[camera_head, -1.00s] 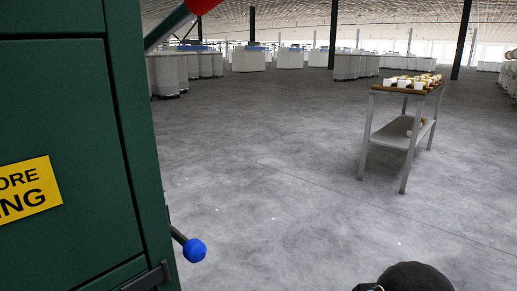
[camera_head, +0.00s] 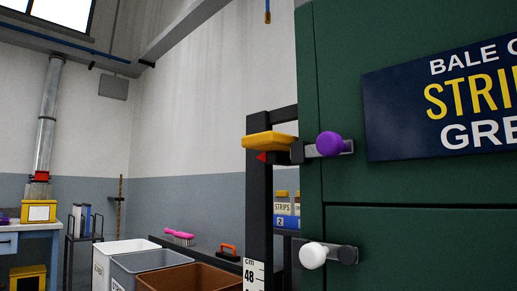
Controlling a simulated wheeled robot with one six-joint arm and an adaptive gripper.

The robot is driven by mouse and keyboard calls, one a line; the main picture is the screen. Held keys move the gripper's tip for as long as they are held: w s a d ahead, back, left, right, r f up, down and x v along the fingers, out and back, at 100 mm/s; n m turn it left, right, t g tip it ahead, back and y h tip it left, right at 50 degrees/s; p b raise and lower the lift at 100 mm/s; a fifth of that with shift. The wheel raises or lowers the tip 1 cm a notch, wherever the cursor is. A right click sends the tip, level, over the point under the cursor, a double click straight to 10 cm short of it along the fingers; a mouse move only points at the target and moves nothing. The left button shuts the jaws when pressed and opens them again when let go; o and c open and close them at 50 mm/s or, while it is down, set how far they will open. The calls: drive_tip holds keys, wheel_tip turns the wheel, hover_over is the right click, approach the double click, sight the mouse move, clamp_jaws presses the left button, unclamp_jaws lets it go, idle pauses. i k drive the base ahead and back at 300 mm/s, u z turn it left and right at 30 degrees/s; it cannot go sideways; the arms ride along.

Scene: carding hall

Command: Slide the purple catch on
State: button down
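The purple catch (camera_head: 330,144) is a round purple knob on a short grey metal bar. It sits near the left edge of a dark green machine panel (camera_head: 410,232), left of a blue sign. The bar's left end is close to a dark upright post. Below it is a similar catch with a white knob (camera_head: 313,255). My gripper is not in this view, so its state does not show.
White, grey and brown bins (camera_head: 195,279) stand at lower middle. A blue-grey bench (camera_head: 38,230) with yellow boxes is at left. A wall closes the back.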

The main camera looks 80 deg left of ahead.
sight(329, 143)
drive_tip(key=u, duration=1.2)
drive_tip(key=k, duration=0.3)
drive_tip(key=u, duration=1.15)
